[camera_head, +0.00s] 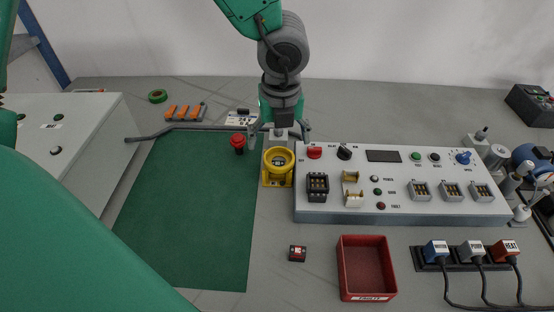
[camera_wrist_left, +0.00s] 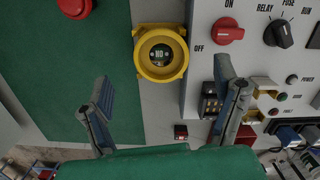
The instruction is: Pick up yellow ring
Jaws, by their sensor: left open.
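The yellow ring (camera_head: 279,172) sits upright at the left end of the control panel, on a yellow base at the right edge of the green mat. In the left wrist view the yellow ring (camera_wrist_left: 160,74) shows from above, with a dark round part with a small green marking inside its opening. My left gripper (camera_head: 279,134) is just behind the ring in the head view. In the left wrist view my left gripper (camera_wrist_left: 163,78) is open and empty, its fingers wide apart on either side below the ring. My right gripper is not in view.
The control panel (camera_head: 400,206) stands right beside the ring. A red button (camera_head: 238,141) stands left of it. A red tray (camera_head: 366,268) and a small red-and-black block (camera_head: 297,253) lie in front. The green mat (camera_head: 190,215) is mostly clear.

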